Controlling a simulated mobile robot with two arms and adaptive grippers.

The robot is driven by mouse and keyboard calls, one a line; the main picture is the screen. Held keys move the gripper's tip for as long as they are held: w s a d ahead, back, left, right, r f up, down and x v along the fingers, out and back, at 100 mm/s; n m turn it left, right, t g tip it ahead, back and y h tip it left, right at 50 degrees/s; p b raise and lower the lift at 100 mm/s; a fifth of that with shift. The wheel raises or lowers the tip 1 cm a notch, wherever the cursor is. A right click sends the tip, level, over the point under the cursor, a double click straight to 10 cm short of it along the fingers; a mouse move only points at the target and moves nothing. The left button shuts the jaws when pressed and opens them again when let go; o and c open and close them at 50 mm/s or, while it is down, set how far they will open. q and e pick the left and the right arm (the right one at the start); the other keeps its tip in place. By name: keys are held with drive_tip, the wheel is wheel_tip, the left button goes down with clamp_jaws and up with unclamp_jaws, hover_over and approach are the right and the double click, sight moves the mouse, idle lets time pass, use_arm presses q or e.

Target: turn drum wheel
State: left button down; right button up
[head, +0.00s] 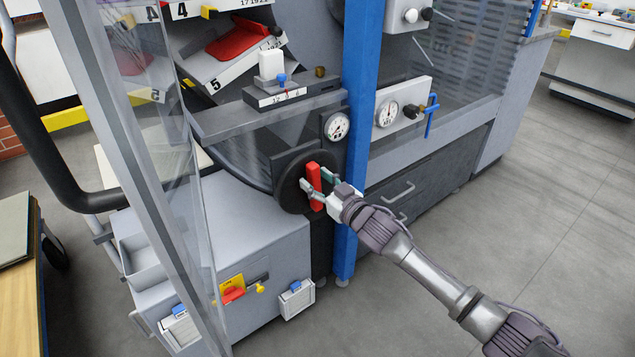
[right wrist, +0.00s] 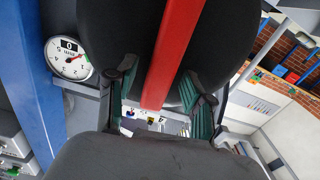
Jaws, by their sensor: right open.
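The drum wheel is a dark round disc (head: 291,190) with a red bar handle (head: 314,190) across it, on the machine's front beside the blue post. The bar stands nearly upright in the head view. My right gripper (head: 316,180) is open at the wheel, with its fingers on either side of the red bar. In the right wrist view the red bar (right wrist: 172,50) runs slightly tilted between the two green-padded fingers, with a visible gap on each side. The dark disc (right wrist: 120,25) fills the space behind them. My left gripper is not in view.
A blue post (head: 358,130) stands right beside the wheel. A dial gauge (head: 337,126) is just above it, and a second dial (head: 387,113) with a blue-handled valve (head: 431,115) is to the right. A grey box with a red-yellow switch (head: 233,289) is below left. Floor at right is clear.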

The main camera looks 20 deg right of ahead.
drive_tip(key=shift+w, duration=0.1)
clamp_jaws()
drive_tip(key=shift+a, duration=0.15)
idle(0.3)
